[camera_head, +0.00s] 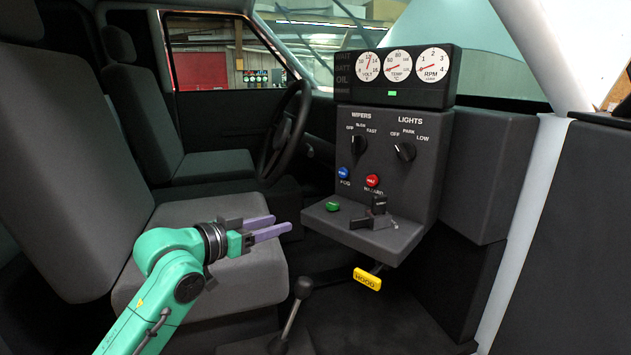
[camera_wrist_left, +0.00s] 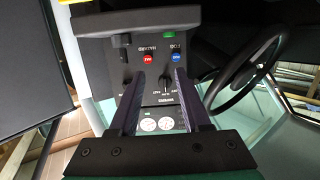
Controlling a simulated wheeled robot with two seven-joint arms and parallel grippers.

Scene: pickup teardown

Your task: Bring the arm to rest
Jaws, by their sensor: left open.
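My left arm, green, comes in from the bottom left in the head view. Its gripper (camera_head: 268,229) has two purple fingers, open and empty, above the front of the grey seat. The fingers point right toward the dashboard console (camera_head: 386,165) and are apart from it. In the left wrist view the open fingers (camera_wrist_left: 158,100) frame the console, which appears upside down, with nothing between them. My right gripper is not in view.
The console carries knobs, a red button (camera_head: 372,180), a blue button (camera_head: 343,173) and a green button (camera_head: 332,206). A yellow hood handle (camera_head: 367,279) hangs below it. A gear lever (camera_head: 293,310), steering wheel (camera_head: 286,130) and grey seat (camera_head: 202,212) stand nearby.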

